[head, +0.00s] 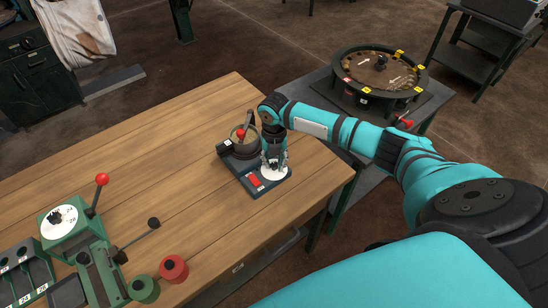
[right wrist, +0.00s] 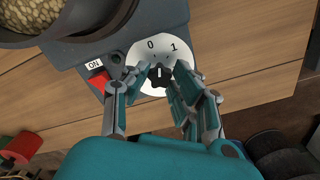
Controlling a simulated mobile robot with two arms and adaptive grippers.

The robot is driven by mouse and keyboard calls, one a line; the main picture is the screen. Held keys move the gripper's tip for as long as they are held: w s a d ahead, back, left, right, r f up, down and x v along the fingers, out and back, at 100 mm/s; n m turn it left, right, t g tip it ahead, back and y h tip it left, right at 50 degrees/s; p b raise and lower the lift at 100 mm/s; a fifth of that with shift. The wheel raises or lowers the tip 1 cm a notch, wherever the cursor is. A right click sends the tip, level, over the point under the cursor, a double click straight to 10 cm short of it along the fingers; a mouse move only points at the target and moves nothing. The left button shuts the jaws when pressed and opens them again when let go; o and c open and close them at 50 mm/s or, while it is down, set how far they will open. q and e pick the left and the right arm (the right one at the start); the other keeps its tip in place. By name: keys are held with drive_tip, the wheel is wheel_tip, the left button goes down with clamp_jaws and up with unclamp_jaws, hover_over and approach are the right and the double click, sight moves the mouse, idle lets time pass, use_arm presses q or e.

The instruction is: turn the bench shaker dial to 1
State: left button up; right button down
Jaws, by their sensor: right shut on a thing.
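The bench shaker (head: 249,186) stands near the right edge of the wooden table, with a dark grey base and a bowl at its back left. Its dial (right wrist: 159,80) is a black knob on a white round plate (right wrist: 140,55) marked 0 and 1. The knob's white mark points up in the right wrist view, roughly between the two numbers. My right gripper (head: 273,165) comes down over the plate and largely hides the knob in the head view. In the right wrist view its fingers (right wrist: 163,74) are shut around the knob. My left gripper is not in view.
Beside the dial is a red switch (right wrist: 97,82) labelled ON. Green presses with a red-ball lever (head: 101,179) and red (head: 173,268) and green pots stand at the table's left front. A round ring-shaped device (head: 380,75) stands on a side table. The middle tabletop is clear.

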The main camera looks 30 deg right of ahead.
sight(274, 164)
drive_tip(key=m+p, duration=0.2)
drive_tip(key=m, duration=0.1)
drive_tip(key=shift+r+m, duration=0.2)
drive_tip(key=shift+m, duration=0.1)
drive_tip(key=shift+d+m+p, duration=0.1)
drive_tip(key=shift+m+p, duration=0.5)
drive_tip(key=shift+m, duration=0.6)
drive_tip(key=shift+f+m, duration=0.1)
drive_tip(key=shift+m, duration=0.2)
drive_tip(key=shift+w, duration=0.1)
drive_tip(key=c, duration=1.1)
unclamp_jaws()
wheel_tip(274, 164, up, 12)
